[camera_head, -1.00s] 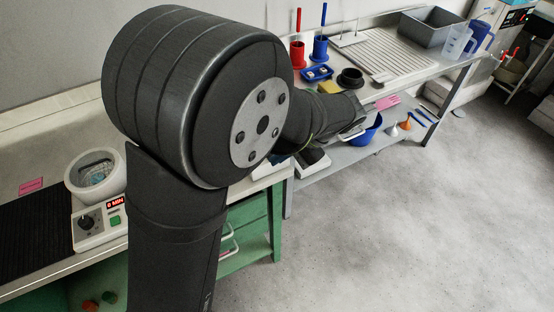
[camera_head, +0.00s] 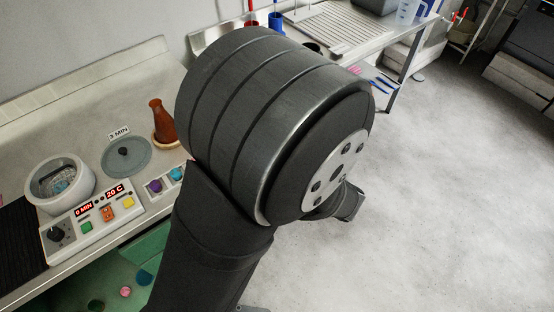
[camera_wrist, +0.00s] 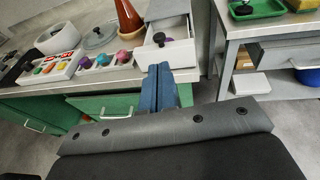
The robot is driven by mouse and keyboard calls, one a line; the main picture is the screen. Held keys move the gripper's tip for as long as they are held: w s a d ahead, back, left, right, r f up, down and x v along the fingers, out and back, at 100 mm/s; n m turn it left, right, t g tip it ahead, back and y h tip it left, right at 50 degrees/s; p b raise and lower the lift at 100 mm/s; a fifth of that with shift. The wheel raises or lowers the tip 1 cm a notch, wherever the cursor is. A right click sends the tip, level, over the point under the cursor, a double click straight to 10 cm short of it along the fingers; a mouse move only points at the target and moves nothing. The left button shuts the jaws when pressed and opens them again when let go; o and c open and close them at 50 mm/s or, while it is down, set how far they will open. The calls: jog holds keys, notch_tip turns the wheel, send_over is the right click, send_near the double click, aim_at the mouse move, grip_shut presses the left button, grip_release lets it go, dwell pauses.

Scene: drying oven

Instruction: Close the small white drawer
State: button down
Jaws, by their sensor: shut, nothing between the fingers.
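The small white drawer (camera_wrist: 182,53) stands pulled out of a white box (camera_wrist: 168,9) on the bench in the wrist view. A dark knob-like object (camera_wrist: 159,38) and a small purplish item show inside it. My gripper (camera_wrist: 160,68) is shut and empty, its blue-grey fingers pointing at the drawer's front. The fingertips overlap the drawer front in the picture; I cannot tell whether they touch it. In the head view my arm hides the drawer and my fingers.
A control panel (camera_head: 96,222), a white pot (camera_head: 60,185), a grey lid (camera_head: 126,157) and a brown bottle (camera_head: 161,120) stand on the bench left of the drawer. A green drawer (camera_wrist: 107,104) lies below. Another table (camera_wrist: 275,25) stands to the right, across a gap.

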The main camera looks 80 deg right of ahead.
jog(key=x, duration=0.9)
jog(key=shift+w, duration=0.15)
jog(key=shift+d, duration=0.1)
jog(key=w+d, duration=0.8)
jog(key=shift+w+d+r, duration=0.1)
jog(key=shift+r, duration=0.1)
jog(key=v, duration=1.4)
jog(key=shift+f, duration=0.25)
jog(key=x, duration=1.3)
jog(key=shift+w+d, duration=0.15)
jog(key=shift+w, duration=0.1)
